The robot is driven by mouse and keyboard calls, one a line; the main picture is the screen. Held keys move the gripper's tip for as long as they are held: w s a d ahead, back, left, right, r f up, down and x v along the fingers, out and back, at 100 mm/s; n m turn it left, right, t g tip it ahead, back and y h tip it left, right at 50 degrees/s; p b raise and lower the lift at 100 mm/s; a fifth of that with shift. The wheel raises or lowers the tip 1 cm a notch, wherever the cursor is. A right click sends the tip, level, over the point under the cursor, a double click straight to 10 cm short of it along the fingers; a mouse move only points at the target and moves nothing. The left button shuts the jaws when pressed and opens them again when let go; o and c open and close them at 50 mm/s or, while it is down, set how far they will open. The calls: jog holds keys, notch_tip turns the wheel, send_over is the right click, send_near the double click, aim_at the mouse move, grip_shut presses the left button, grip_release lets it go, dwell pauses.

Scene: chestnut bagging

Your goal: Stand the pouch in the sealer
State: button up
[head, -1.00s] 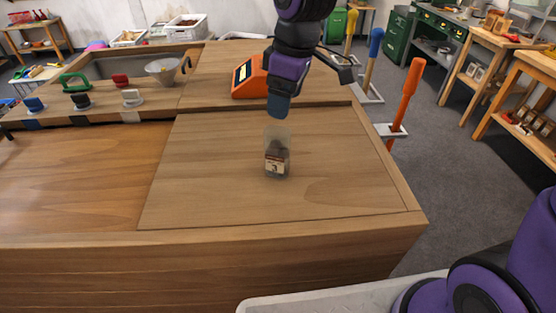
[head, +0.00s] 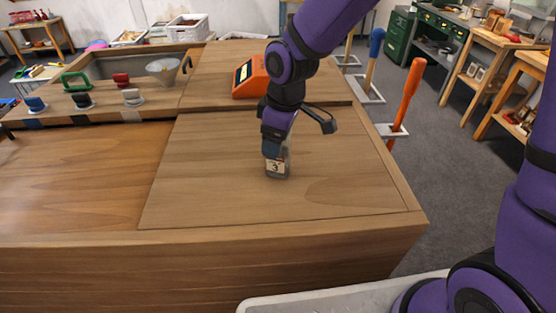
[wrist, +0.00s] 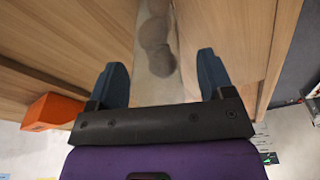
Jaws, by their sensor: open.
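The pouch (head: 277,168) is clear with a printed label and stands upright on the wooden bench top in the head view. Its upper part is hidden behind my gripper. In the wrist view the pouch (wrist: 155,50) shows dark round chestnuts inside and lies between the two blue fingers. My gripper (wrist: 160,82) is open, with a finger on each side of the pouch and a visible gap to each. In the head view my gripper (head: 273,148) points down at the pouch top. I cannot make out for sure which thing is the sealer.
An orange device with a display (head: 250,78) stands behind the pouch. A funnel (head: 163,70) and several coloured-handled tools are at the back left. Levers with blue and orange (head: 407,95) handles stand along the right edge. The bench top around the pouch is clear.

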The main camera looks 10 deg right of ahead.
jog(key=shift+f, duration=0.25)
grip_shut()
jog(key=shift+r, duration=0.15)
